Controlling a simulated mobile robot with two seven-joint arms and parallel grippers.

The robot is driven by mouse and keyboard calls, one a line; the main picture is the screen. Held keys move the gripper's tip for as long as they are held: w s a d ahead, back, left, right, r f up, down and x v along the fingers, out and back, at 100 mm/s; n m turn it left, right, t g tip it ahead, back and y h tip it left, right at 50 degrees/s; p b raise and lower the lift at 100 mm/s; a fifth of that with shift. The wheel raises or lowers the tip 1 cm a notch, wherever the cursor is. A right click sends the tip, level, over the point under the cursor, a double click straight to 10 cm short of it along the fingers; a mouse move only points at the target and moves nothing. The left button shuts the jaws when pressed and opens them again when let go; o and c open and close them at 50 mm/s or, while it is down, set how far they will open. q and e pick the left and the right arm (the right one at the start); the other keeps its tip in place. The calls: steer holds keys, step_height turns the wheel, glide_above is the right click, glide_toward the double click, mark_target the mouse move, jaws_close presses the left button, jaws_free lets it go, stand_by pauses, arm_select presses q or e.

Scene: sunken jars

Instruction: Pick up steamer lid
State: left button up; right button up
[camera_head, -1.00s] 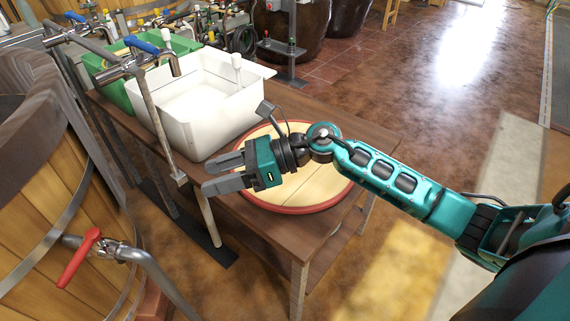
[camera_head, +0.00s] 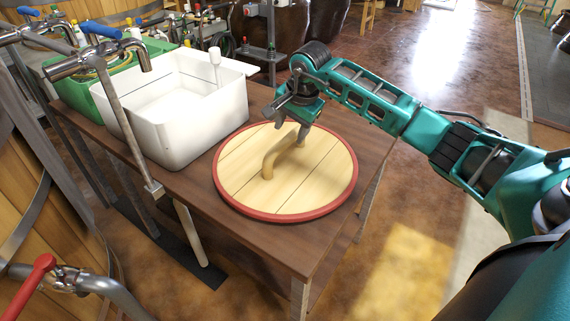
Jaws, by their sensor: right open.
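The steamer lid (camera_head: 245,190) is a round pale wooden disc with a red rim, lying flat on the brown table. Its wooden bar handle (camera_head: 271,160) stands up across the middle. My right gripper (camera_head: 300,130) points down over the far part of the lid, at the far end of the handle. Its fingers are open; whether they touch the handle or lid I cannot tell. My left gripper is not in view.
A white tub (camera_head: 172,135) stands on the table left of the lid, with a green crate (camera_head: 92,98) behind it. Metal pipes with a blue-handled tap (camera_head: 105,60) rise along the table's left side. A red-handled valve (camera_head: 32,285) is at the lower left.

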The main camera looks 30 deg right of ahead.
mark_target(286, 139)
steer(key=x, duration=0.2)
steer(key=b+x, duration=0.1)
steer(key=x, duration=0.2)
steer(key=shift+a+f+b, duration=0.35)
steer(key=shift+f, duration=0.05)
jaws_close()
stand_by(1.0)
steer(key=shift+r, duration=0.1)
